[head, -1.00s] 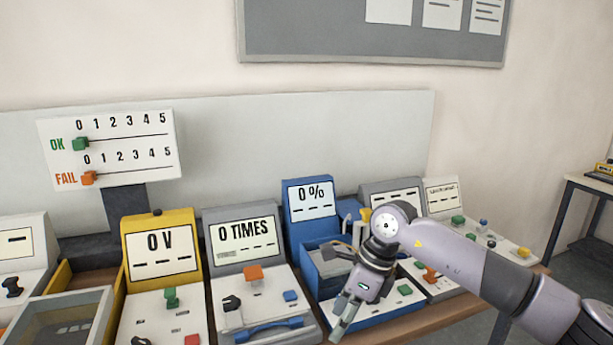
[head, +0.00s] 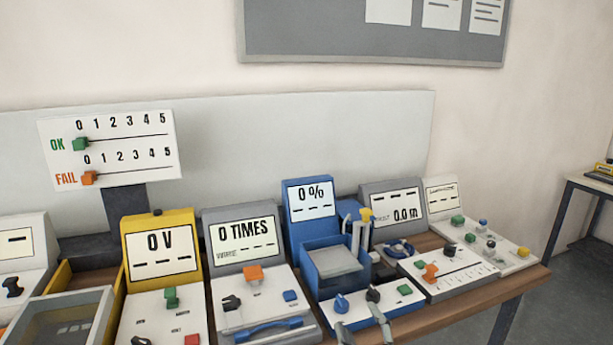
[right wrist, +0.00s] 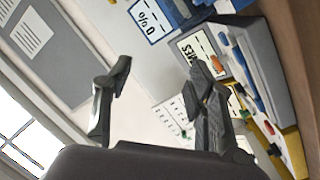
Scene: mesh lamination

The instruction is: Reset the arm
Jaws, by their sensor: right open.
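My right gripper (head: 362,326) shows only by its fingertips at the bottom edge of the head view, in front of the blue device with the "0 %" display (head: 312,198). Its two fingers are spread apart, with nothing between them. The right wrist view also shows the open, empty right gripper (right wrist: 160,75), tilted, with the wall and the devices behind it. The rest of my right arm is out of the head view. My left gripper is in neither view.
A row of devices stands on the wooden bench (head: 512,285), among them the yellow "0 V" device (head: 190,218) and the grey "0 TIMES" device (head: 212,212). An OK/FAIL slider board (head: 130,175) stands behind. A side table (head: 590,183) is at the right.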

